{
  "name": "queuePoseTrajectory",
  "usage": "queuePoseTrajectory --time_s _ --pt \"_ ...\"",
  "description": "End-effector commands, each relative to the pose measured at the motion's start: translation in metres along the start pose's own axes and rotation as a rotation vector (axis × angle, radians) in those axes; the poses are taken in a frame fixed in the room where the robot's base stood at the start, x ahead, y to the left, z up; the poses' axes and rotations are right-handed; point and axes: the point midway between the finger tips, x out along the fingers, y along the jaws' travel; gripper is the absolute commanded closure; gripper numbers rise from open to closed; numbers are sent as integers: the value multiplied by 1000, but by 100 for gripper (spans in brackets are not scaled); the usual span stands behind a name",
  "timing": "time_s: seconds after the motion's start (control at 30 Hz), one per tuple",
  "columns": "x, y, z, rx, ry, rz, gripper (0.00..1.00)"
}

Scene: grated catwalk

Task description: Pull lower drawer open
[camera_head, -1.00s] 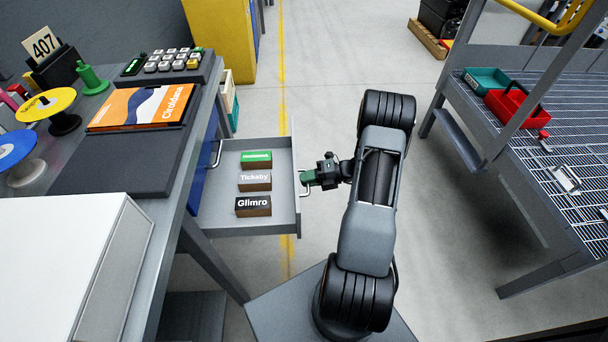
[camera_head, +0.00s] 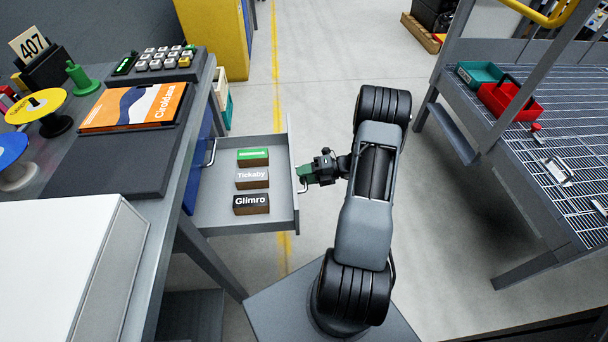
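The lower drawer (camera_head: 222,218) is a grey tray pulled well out from under the workbench, with its inside in plain view. Its handle (camera_head: 304,187) is a pale bar on the right-hand front panel. My gripper (camera_head: 304,174) comes from the right, and its green fingertips are closed around the handle. The contact itself is small in the picture. A second handle (camera_head: 211,152) shows to the left, on the blue cabinet (camera_head: 196,175), whose front is mostly hidden by the bench top.
Three small labelled blocks lie in the drawer: green-labelled (camera_head: 253,156), Tickaby (camera_head: 252,178) and Glimro (camera_head: 251,204). The bench (camera_head: 172,190) holds an orange book (camera_head: 135,106), a keypad and spools. A grated catwalk (camera_head: 560,165) with red and teal bins stands right.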

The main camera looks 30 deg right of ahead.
Motion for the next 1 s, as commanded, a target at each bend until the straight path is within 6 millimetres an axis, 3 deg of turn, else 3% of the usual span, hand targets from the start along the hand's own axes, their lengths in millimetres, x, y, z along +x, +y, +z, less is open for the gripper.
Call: queuePoseTrajectory --time_s 0.17,0.5,0.7,1.0 --pt "-18 2 1 0 -4 1 63" --pt "-87 2 1 0 -5 -1 63" --pt "-117 1 1 0 -4 0 63" --pt "-136 0 1 -1 -1 0 63"
